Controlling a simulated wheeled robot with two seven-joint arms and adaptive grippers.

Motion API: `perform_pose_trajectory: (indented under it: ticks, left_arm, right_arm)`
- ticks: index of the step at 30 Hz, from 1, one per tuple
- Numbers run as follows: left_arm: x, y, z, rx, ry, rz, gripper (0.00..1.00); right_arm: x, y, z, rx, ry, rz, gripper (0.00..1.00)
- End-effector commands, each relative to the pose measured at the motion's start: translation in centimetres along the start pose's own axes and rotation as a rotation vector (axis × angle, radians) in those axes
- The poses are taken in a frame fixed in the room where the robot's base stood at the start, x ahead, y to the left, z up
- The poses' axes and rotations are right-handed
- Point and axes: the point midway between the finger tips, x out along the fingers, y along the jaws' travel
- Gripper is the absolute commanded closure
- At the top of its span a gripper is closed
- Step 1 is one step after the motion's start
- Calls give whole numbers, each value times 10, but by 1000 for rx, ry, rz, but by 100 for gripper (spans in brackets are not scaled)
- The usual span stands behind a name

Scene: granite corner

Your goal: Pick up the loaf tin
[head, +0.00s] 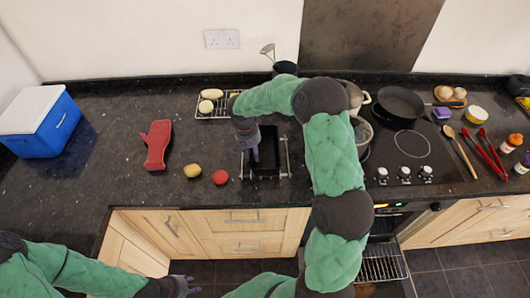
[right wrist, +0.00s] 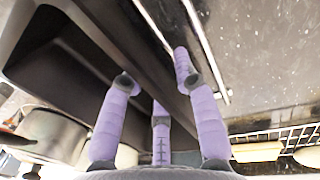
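The loaf tin (head: 268,146) is a dark rectangular tin on the counter, between two silver rails. In the right wrist view its dark wall and rim (right wrist: 150,62) run diagonally across the picture. My right gripper (head: 254,158) is at the tin's left side in the head view. In the right wrist view its purple fingers (right wrist: 152,68) are spread apart, on either side of the rim. I cannot tell whether they touch it. My left gripper (head: 188,287) is low at the bottom left, away from the counter; its finger opening is too small to tell.
A red oven mitt (head: 157,145), a yellow potato-like item (head: 192,171) and a red ball-like item (head: 220,177) lie left of the tin. A wire rack (head: 214,115) holds loaves behind. The hob (head: 408,145) with pans is to the right. A blue cooler (head: 40,125) stands far left.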

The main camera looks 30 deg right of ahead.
Motion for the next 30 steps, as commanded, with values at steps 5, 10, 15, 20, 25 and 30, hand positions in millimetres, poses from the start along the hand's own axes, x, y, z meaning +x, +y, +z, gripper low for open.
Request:
perform_pose_trajectory:
  ticks: [5, 10, 15, 20, 25, 30]
  left_arm:
    - [0, 0, 0, 0, 0, 0, 60]
    - [0, 0, 0, 0, 0, 0, 60]
    - [0, 0, 0, 0, 0, 0, 60]
    - [-1, 0, 0, 0, 0, 0, 60]
    - [-4, 1, 0, 0, 0, 0, 60]
    - [-8, 3, 0, 0, 0, 0, 60]
  right_arm:
    - [-1, 0, 0, 0, 0, 0, 100]
    - [0, 0, 0, 0, 0, 0, 100]
    - [-1, 0, 0, 0, 0, 0, 100]
    - [-4, 0, 0, 0, 1, -1, 100]
    - [-18, 2, -1, 0, 2, -1, 100]
    - [-44, 7, 7, 0, 4, -1, 100]
